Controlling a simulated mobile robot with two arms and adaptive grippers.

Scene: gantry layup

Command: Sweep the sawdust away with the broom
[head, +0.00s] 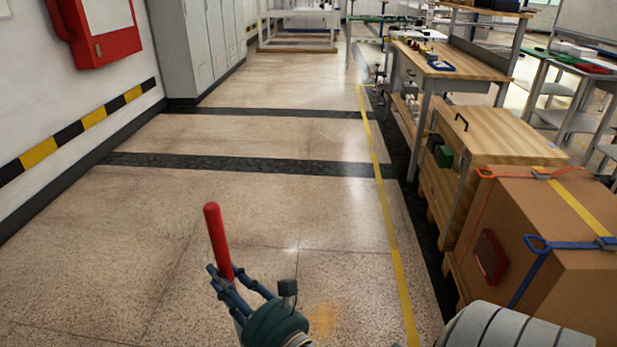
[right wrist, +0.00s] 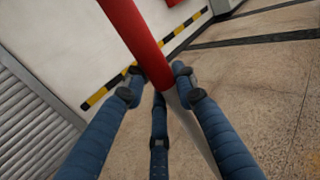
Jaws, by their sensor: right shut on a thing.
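The broom's red handle (head: 216,238) stands up, tilted a little, in my right gripper (head: 238,280) at the bottom middle of the head view. My right gripper's blue fingers are shut around it. In the right wrist view the red handle (right wrist: 136,40) and a pale shaft below it pass between the fingers (right wrist: 157,84). The broom's head is hidden in both views. A faint orange-yellow patch, seemingly the sawdust (head: 322,319), lies on the floor just right of my right gripper. My left gripper is not in view.
A strapped cardboard box (head: 550,215) and a wooden cabinet (head: 475,145) line the right side, beyond a yellow floor line (head: 385,205). A workbench (head: 450,68) stands farther back. A wall with a striped band (head: 85,125) is on the left. The floor ahead is clear.

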